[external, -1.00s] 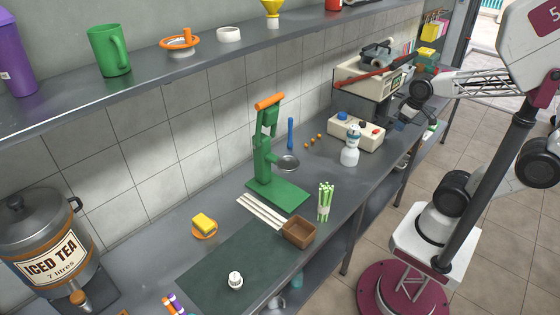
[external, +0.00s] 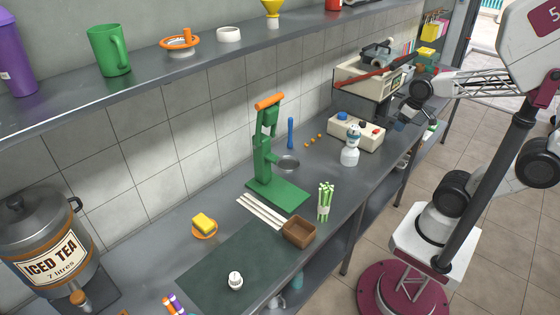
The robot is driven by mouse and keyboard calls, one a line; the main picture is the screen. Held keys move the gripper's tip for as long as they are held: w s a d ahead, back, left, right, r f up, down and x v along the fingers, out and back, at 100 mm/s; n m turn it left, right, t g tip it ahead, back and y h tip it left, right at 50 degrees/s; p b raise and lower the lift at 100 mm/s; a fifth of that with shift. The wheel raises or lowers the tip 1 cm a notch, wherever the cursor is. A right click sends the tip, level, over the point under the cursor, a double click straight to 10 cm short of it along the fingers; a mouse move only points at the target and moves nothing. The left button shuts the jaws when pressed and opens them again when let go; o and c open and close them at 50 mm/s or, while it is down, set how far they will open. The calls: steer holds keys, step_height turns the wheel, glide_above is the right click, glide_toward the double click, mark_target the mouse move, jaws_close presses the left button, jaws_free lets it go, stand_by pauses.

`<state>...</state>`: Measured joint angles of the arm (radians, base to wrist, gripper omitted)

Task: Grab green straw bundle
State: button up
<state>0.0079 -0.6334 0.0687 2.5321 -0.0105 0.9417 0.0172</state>
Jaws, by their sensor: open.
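The green straw bundle (external: 326,202) stands upright near the front edge of the counter, just right of a small brown box. It is a cluster of pale green and white sticks. My gripper (external: 399,124) is small and dark in this view, at the far right end of the counter beside the cream-coloured machine. It is well apart from the bundle, up and to the right of it in the picture. It is open, and I see nothing held in it. Its fingertips are hard to make out.
A green press (external: 266,160) with an orange handle stands behind the bundle. The brown box (external: 298,232) is close on its left.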

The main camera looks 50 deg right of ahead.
steer(key=w+a+f+n+t+y, duration=0.1)
steer(key=w+a+f+n+t, duration=0.15)
steer(key=w+a+f, duration=0.4)
steer(key=n+t+y, duration=0.5)
steer(key=n+y, duration=0.2)
steer(key=y, duration=0.2)
glide_toward(324, 204)
steer(key=w+f, duration=0.1)
steer(key=w, duration=0.2)
steer(key=shift+s+d+f+g, duration=0.2)
steer(key=shift+d+g, duration=0.05)
steer(key=shift+d, duration=0.2)
steer(key=shift+w+a, duration=0.1)
steer(key=shift+x, duration=1.15)
steer(key=shift+f, duration=0.1)
